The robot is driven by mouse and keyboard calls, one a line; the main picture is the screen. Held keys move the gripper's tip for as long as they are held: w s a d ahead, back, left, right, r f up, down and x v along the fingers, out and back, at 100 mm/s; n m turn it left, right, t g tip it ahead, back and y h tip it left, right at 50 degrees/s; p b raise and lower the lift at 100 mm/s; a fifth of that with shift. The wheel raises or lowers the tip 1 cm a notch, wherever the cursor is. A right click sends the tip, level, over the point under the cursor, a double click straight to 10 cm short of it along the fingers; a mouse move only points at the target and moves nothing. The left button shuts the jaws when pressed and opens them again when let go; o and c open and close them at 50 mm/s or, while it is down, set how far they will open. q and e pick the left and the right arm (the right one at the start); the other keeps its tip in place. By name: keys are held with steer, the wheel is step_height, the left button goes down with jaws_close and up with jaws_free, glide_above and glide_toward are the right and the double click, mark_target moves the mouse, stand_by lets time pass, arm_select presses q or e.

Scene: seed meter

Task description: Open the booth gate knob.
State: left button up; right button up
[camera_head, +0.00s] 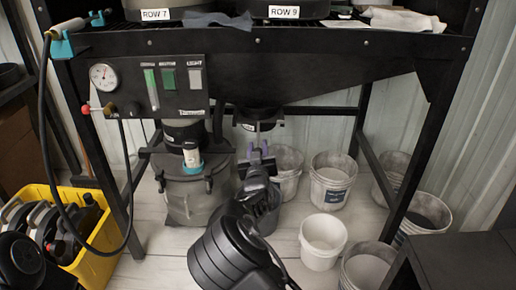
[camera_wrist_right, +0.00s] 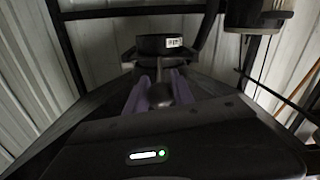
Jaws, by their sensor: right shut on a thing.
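The booth gate is a black round outlet (camera_head: 258,119) with a small white label, under the black booth in the head view. It shows in the right wrist view (camera_wrist_right: 152,46) above the fingers. A grey rounded knob (camera_wrist_right: 183,88) with a thin stem sits between the purple fingers there. My right gripper (camera_head: 257,153) comes up from below and is just under the outlet. In the right wrist view my right gripper (camera_wrist_right: 165,90) is shut on the knob, one finger on each side. The knob is hard to make out in the head view. My left gripper is out of sight.
A grey vacuum canister (camera_head: 188,198) stands left of my right arm. White buckets (camera_head: 323,240) stand on the floor to the right. A yellow crate (camera_head: 95,258) is at lower left. A panel with gauge (camera_head: 103,76) and switches hangs on the booth, a black hose (camera_head: 46,130) beside it.

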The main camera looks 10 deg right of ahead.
jaws_close()
stand_by(0.8)
